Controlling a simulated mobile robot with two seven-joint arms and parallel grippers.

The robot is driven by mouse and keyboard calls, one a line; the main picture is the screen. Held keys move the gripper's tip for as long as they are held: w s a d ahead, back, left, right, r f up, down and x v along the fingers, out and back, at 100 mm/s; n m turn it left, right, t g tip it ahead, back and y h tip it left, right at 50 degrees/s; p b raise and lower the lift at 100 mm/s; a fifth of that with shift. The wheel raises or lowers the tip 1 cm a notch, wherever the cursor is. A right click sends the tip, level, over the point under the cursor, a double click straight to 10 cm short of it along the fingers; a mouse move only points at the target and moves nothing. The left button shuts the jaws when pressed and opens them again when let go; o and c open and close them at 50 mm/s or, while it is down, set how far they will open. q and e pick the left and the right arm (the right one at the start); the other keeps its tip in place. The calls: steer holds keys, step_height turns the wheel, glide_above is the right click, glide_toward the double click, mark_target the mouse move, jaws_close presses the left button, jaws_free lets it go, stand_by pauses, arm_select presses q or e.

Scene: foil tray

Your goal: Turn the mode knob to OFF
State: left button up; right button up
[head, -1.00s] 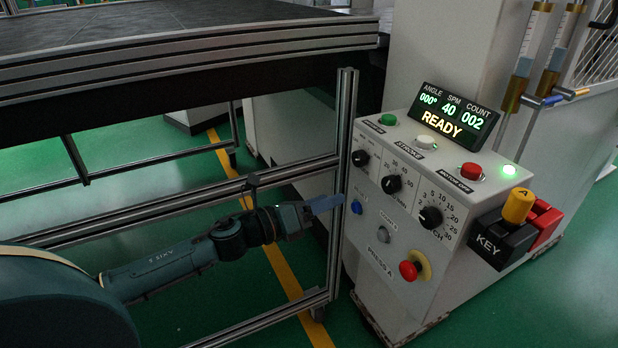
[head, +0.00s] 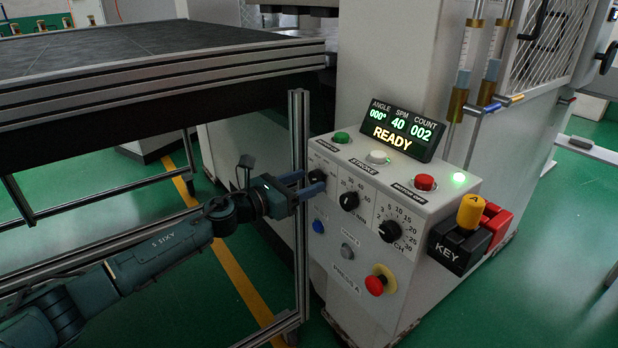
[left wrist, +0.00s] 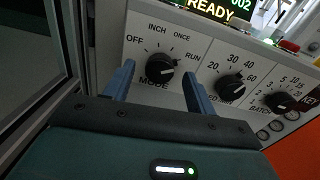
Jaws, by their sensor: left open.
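The black mode knob (left wrist: 160,73) is on the light control panel in the left wrist view, with OFF, INCH, ONCE and RUN printed around it. Its pale mark seems to point to the right, toward RUN, but it is small. In the head view the knob (head: 317,175) is partly behind my left gripper (head: 303,184). My left gripper is open, its blue fingers on either side of the knob in the left wrist view (left wrist: 158,70). I cannot tell whether they touch it. My right gripper is not in view.
Two more black knobs (head: 349,201) (head: 390,231) sit to the right. Below are a blue button (head: 318,226) and a red emergency button (head: 376,284). The display (head: 403,130) reads READY. A metal frame post (head: 299,150) stands close to my left gripper.

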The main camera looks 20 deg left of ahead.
arm_select(q)
steer(key=shift+x, duration=0.8)
steer(key=shift+c, duration=0.4)
steer(key=c, duration=0.9)
